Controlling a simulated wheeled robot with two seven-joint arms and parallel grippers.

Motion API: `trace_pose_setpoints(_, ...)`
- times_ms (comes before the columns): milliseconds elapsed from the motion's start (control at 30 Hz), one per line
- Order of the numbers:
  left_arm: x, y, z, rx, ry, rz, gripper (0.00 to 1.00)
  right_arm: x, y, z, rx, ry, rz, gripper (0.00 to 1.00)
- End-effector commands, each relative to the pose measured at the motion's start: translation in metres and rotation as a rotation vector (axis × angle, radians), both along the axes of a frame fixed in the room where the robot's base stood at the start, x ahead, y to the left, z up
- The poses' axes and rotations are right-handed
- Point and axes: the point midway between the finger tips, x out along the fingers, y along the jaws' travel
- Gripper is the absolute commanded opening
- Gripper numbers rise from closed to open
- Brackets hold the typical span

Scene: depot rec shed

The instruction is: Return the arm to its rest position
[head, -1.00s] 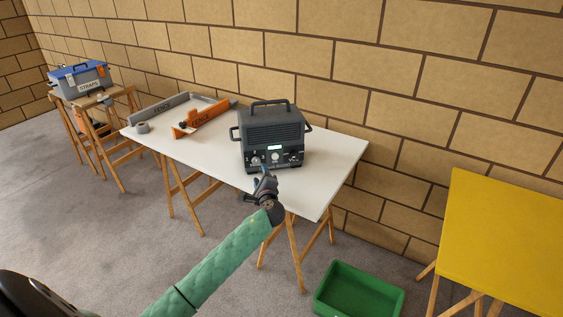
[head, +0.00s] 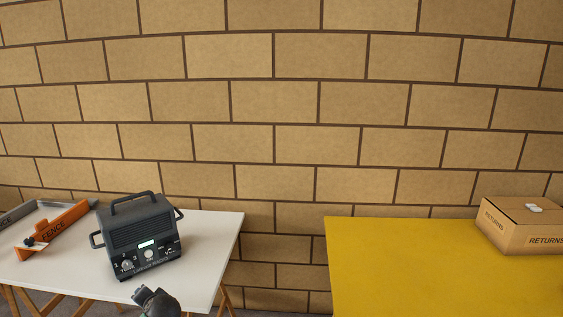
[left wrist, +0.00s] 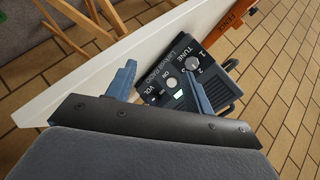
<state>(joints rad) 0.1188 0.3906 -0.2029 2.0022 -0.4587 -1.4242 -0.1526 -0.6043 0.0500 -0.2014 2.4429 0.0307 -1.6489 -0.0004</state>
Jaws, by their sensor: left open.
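My left gripper (head: 143,293) shows at the bottom edge of the head view, in front of a dark grey radio (head: 142,235). In the left wrist view my left gripper (left wrist: 159,72) has its two blue fingers spread apart with nothing held between them. The radio's front panel (left wrist: 172,62) lies beyond the fingers, with knobs marked TUNE and VOL and a button marked ON. The radio stands upright on a white table (head: 215,250). I cannot tell the exact gap between fingers and panel. My right gripper is not in view.
A yellow table (head: 410,265) stands to the right, mostly bare, with a cardboard RETURNS box (head: 515,228). A gap separates the tables; a block wall (head: 300,110) stands behind.

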Motion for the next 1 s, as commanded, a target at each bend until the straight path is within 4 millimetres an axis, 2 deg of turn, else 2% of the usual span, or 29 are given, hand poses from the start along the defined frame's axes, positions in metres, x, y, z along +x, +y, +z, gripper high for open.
trace_pose_setpoints(33,-0.016,-0.02,-0.006,-0.083,0.009,-0.002,0.52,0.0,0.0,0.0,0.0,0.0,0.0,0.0)
trace_pose_setpoints(167,-0.061,-0.069,-0.023,-0.289,0.056,-0.008,0.52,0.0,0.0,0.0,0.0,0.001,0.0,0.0)
trace_pose_setpoints(300,-0.121,-0.123,-0.042,-0.488,0.14,-0.027,0.52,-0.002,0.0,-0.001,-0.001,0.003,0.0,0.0)
trace_pose_setpoints(500,-0.207,-0.183,-0.063,-0.684,0.264,-0.066,0.52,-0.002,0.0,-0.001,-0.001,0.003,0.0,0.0)
trace_pose_setpoints(700,-0.279,-0.221,-0.078,-0.812,0.347,-0.076,0.52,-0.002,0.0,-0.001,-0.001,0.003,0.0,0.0)
trace_pose_setpoints(833,-0.322,-0.234,-0.093,-0.861,0.402,-0.046,0.52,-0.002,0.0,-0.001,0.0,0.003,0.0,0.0)
trace_pose_setpoints(1000,-0.375,-0.246,-0.122,-0.903,0.491,0.007,0.52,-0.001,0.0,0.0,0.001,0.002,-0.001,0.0)
